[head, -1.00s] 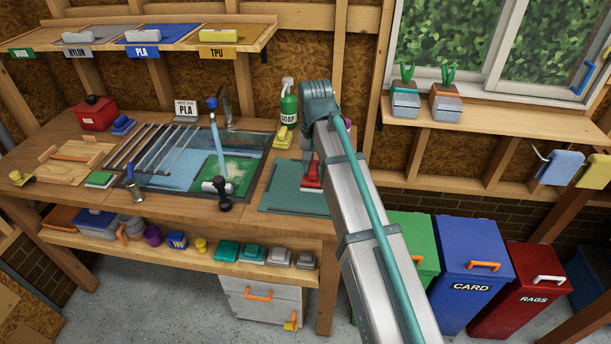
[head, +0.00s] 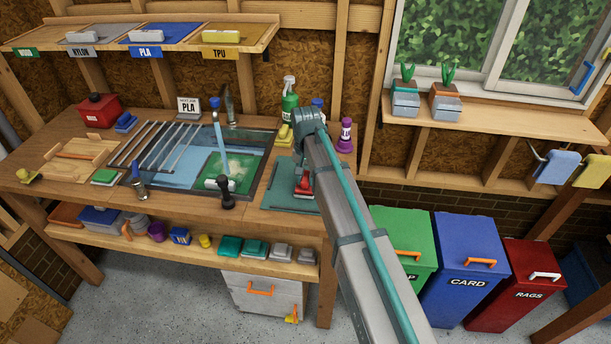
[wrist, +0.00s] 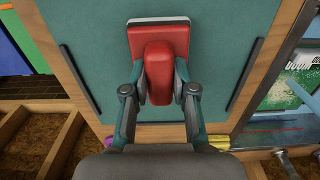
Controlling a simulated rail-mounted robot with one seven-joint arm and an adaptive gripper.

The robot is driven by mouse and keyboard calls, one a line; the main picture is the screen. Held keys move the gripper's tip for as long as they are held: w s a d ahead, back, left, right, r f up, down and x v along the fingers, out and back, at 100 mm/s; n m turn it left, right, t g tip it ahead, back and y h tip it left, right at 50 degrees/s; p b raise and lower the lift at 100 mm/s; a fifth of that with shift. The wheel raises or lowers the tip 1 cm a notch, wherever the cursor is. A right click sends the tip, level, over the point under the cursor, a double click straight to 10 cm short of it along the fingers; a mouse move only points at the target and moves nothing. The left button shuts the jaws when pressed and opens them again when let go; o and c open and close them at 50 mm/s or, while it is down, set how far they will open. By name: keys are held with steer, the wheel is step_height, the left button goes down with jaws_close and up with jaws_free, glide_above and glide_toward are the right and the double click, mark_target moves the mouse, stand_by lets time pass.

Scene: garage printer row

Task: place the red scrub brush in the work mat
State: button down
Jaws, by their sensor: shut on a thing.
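The red scrub brush (head: 303,186) has a red body and a pale base edged in dark. In the wrist view the brush (wrist: 158,65) is between the fingers of my gripper (wrist: 159,75), which are closed on its sides. The work mat (head: 277,199) is a teal sheet right of the sink, with dark strips along two sides. It fills much of the wrist view (wrist: 90,30) behind the brush. The brush is over the mat, within its outline. I cannot tell whether its base touches the mat. My arm hides the mat's right part in the head view.
The sink (head: 165,190) with its green board is left of the mat. A black-handled tool (head: 227,192) stands at the sink's front edge. A green soap bottle (head: 289,103), a yellow brush (head: 284,136) and a purple bottle (head: 345,138) stand behind the mat.

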mark_target(306, 176)
steer(key=shift+f, duration=0.15)
steer(key=c, duration=0.9)
jaws_free()
steer(key=shift+c, duration=0.2)
step_height(306, 176, up, 12)
steer(key=b, duration=0.2)
steer(key=shift+r+b, duration=0.2)
steer(key=shift+b, duration=0.15)
